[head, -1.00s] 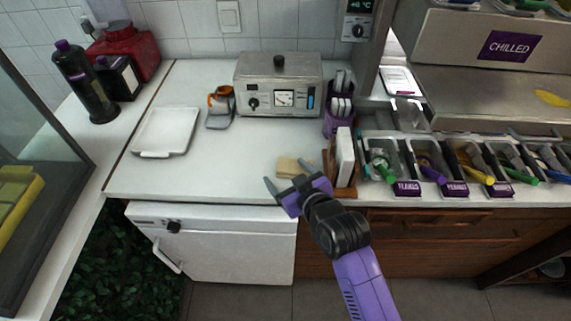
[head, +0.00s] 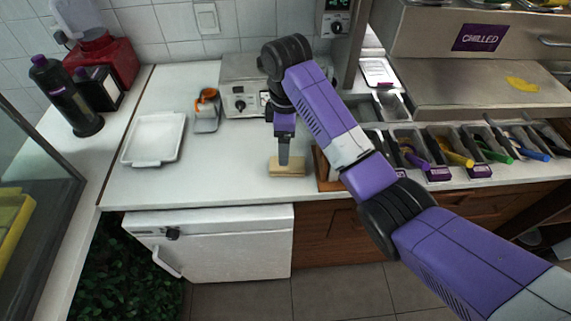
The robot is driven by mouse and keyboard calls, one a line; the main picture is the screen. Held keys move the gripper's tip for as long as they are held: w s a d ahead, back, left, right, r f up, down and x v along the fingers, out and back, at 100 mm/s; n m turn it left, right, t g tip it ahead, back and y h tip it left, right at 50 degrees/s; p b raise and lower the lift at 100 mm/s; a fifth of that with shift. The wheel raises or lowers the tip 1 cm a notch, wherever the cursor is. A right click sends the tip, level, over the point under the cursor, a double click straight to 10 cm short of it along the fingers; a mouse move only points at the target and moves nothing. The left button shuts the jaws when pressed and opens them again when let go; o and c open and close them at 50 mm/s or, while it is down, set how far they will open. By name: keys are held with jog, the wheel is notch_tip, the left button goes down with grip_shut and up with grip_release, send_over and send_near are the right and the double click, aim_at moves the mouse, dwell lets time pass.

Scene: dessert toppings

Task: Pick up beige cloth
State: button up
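The beige cloth (head: 288,173) lies as a small folded block on the white counter, near its front edge. My gripper (head: 284,160) points straight down over the cloth, with its fingertip at the cloth's top or just behind its middle. Only one finger shows clearly in this side-on view, so I cannot tell whether it is open or shut, or whether it touches the cloth. The cloth rests on or very close to the counter.
A wooden holder (head: 325,172) stands just right of the cloth, partly hidden by my arm. A metal appliance (head: 240,100) is behind. The counter (head: 225,165) left of the cloth is clear.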

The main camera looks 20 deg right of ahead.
jog(key=shift+s+d+f, duration=0.1)
jog(key=shift+s, duration=0.25)
jog(key=shift+s+f, duration=0.1)
jog(key=shift+f, duration=0.25)
jog(key=shift+d+f+p, duration=0.2)
jog(key=shift+f+p, duration=0.6)
jog(key=shift+f, duration=2.7)
jog(key=c, duration=1.4)
jog(key=shift+r, duration=0.15)
jog(key=shift+c, duration=0.2)
notch_tip(320, 180, up, 20)
jog(key=p, duration=0.6)
